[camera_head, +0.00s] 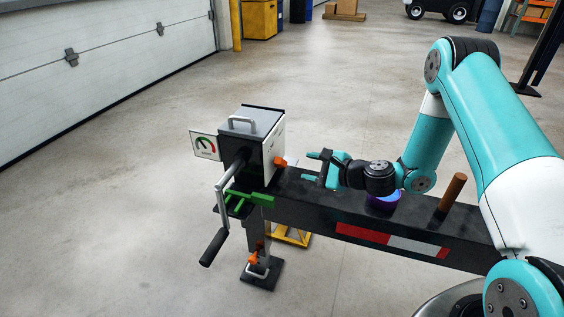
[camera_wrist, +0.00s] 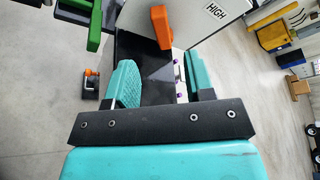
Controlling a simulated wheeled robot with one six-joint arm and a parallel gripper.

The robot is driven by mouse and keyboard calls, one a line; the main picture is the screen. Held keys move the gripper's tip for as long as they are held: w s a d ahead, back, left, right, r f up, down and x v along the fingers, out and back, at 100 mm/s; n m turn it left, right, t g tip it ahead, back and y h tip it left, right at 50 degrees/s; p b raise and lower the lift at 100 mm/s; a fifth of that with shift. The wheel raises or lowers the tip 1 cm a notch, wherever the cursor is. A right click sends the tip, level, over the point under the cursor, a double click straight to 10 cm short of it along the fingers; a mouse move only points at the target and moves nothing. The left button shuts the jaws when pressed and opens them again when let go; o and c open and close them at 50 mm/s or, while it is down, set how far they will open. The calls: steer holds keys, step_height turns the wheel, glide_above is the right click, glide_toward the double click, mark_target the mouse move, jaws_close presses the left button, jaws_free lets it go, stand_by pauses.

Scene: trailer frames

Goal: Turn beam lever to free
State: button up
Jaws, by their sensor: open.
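A black beam (camera_head: 320,205) runs from the grey box (camera_head: 252,140) toward the lower right. A short orange lever (camera_head: 281,162) sticks out of the box's white side face, beside a plate marked HIGH in the wrist view (camera_wrist: 161,27). A green lever-like part (camera_head: 250,198) sits at the beam's end below the box; its edge shows in the wrist view (camera_wrist: 95,28). I cannot tell which is the beam lever. My gripper (camera_head: 318,169) is open and empty above the beam, a little right of the orange lever, with a gap between them.
A crank (camera_head: 214,246) hangs from the box's front, with a gauge plate (camera_head: 205,145) beside it. A brown post (camera_head: 453,192) stands on the beam. A purple object (camera_head: 384,203) lies below my wrist. A yellow frame (camera_head: 290,236) stands below the beam. The floor at left is clear.

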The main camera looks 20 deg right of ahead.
mark_target(282, 162)
steer(key=x, duration=1)
steer(key=shift+w, duration=0.15)
steer(key=shift+c, duration=0.2)
jaws_close()
steer(key=shift+r, duration=0.1)
